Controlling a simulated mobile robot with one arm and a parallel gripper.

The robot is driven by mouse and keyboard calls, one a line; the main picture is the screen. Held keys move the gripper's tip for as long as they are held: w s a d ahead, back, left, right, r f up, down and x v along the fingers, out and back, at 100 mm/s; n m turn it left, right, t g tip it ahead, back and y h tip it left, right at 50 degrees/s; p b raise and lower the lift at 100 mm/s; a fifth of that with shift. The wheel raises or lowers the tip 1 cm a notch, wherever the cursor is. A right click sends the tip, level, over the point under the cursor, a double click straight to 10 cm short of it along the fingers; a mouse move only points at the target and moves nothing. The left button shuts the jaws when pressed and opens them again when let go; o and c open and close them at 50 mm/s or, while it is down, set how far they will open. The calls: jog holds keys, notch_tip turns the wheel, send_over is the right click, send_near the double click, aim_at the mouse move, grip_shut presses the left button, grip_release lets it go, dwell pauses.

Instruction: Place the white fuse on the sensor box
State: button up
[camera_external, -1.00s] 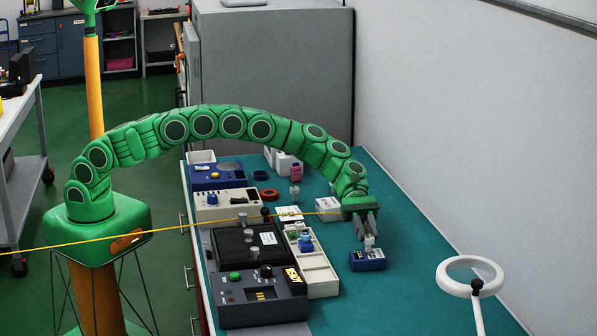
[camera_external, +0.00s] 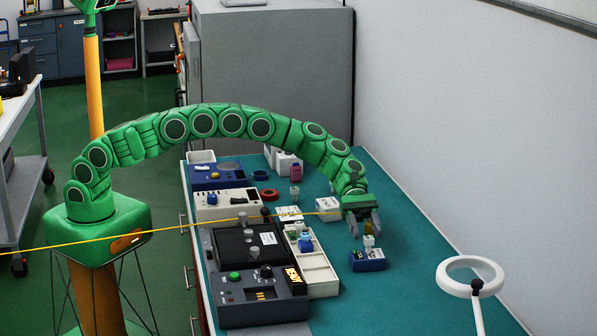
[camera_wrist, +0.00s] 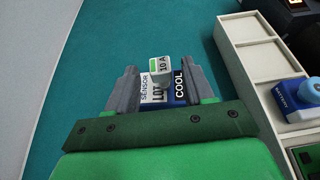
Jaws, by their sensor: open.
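The white fuse (camera_external: 369,241) stands on top of the blue sensor box (camera_external: 368,261) on the teal bench top. In the wrist view the fuse (camera_wrist: 160,66), marked 10 A with a green stripe, sits over the labelled face of the sensor box (camera_wrist: 180,92). My gripper (camera_external: 365,226) is open just above the box, with one finger on each side of the fuse. In the wrist view a gap shows between the fuse and each finger of my gripper (camera_wrist: 159,70). The fuse's contact with the box is partly hidden.
A white compartment tray (camera_external: 318,275) holding a blue part (camera_external: 305,242) lies left of the box. A dark tester (camera_external: 255,290) with a READY display stands beyond it. A white ring lamp (camera_external: 470,276) is at the right.

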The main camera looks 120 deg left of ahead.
jog(key=v, duration=1.1)
jog(key=shift+s+r, duration=0.1)
jog(key=shift+r, duration=0.05)
